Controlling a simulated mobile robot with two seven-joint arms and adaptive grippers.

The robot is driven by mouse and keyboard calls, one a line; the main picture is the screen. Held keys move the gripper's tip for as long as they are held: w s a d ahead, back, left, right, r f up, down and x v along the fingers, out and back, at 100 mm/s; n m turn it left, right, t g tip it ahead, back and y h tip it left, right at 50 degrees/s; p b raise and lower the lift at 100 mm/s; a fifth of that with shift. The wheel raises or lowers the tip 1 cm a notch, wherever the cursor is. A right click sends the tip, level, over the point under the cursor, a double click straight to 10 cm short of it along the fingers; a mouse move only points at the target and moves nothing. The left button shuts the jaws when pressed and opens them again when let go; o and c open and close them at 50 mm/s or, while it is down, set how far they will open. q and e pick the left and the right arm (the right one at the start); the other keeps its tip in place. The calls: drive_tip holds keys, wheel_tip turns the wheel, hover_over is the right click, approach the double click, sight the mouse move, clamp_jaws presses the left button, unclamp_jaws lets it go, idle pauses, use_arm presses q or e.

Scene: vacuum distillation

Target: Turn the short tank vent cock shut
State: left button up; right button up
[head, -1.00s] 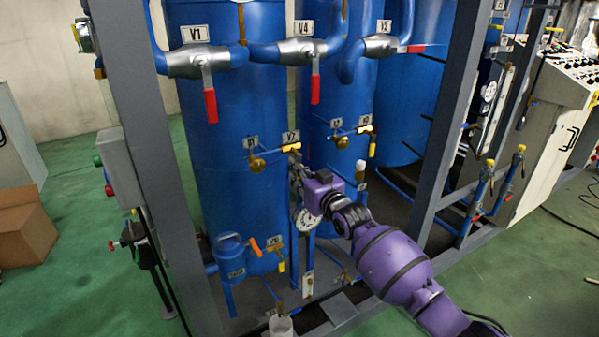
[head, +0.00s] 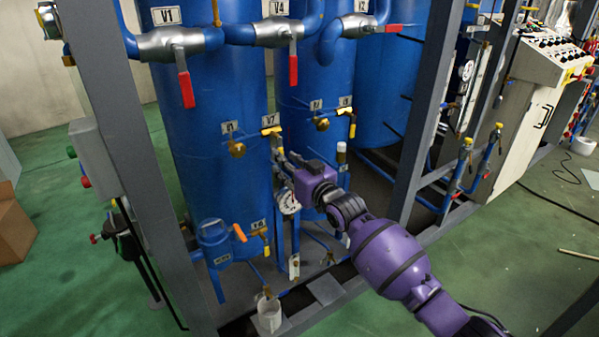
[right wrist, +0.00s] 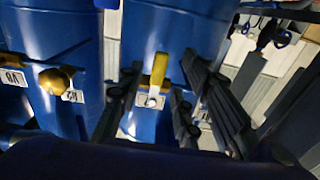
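A small cock with a yellow handle (head: 271,131) sits under the V7 label (head: 268,120) on the front of a blue tank (head: 210,110). My right gripper (head: 278,152) is just below and in front of this cock. In the right wrist view the two dark fingers of the right gripper (right wrist: 160,100) are spread apart. A yellow handle (right wrist: 160,68) shows between them, with clear gaps on both sides, and seems untouched. Which label marks the short tank vent cock cannot be read for certain. My left gripper is not in view.
A brass fitting (head: 237,148) is left of the cock, and another yellow-handled cock (head: 352,128) is to its right. A round gauge (head: 288,201) lies just below my right gripper. Red-handled valves (head: 187,89) hang above. Grey frame posts (head: 432,120) stand on either side.

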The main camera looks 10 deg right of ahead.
drive_tip(key=v, duration=0.8)
